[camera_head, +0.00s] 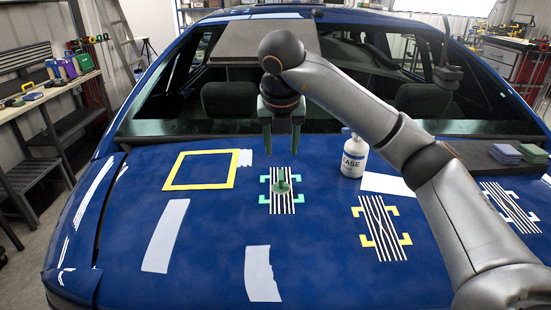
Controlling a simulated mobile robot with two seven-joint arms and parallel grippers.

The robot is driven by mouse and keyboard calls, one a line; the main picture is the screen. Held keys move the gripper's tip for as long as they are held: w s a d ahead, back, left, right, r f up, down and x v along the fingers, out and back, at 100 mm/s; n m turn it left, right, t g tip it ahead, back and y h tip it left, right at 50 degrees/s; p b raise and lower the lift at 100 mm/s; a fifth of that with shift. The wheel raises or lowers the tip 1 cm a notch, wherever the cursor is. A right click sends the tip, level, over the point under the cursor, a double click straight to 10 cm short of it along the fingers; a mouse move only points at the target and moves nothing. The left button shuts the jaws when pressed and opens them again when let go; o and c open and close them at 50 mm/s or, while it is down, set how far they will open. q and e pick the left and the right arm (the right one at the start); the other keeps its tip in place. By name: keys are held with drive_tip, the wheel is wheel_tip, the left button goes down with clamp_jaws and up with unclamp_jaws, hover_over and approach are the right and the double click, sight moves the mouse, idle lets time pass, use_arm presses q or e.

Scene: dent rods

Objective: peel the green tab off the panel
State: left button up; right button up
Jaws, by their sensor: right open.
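The panel (215,255) is a blue car hood spread across the front. The green tab (283,186) sits on it, with a rounded base over a black-and-white striped patch framed by teal corner marks. My right gripper (282,151) hangs above and just behind the tab, fingers pointing down. Its two green fingers are spread apart with nothing between them, and it looks clear of the tab. My left gripper is out of view.
A white bottle (353,157) stands right of the tab. A yellow square frame (178,185) lies to its left. Another striped patch with yellow corners (381,228) lies right.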

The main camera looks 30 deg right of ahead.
sight(281, 175)
drive_tip(key=b+x, duration=0.1)
drive_tip(key=x, duration=0.6)
drive_tip(key=shift+s+a+f+b, duration=0.1)
drive_tip(key=shift+f+b, duration=0.25)
drive_tip(key=shift+b, duration=0.05)
drive_tip(key=shift+p+x, duration=0.45)
drive_tip(key=shift+x, duration=1.65)
drive_tip(key=shift+r, duration=0.1)
clamp_jaws()
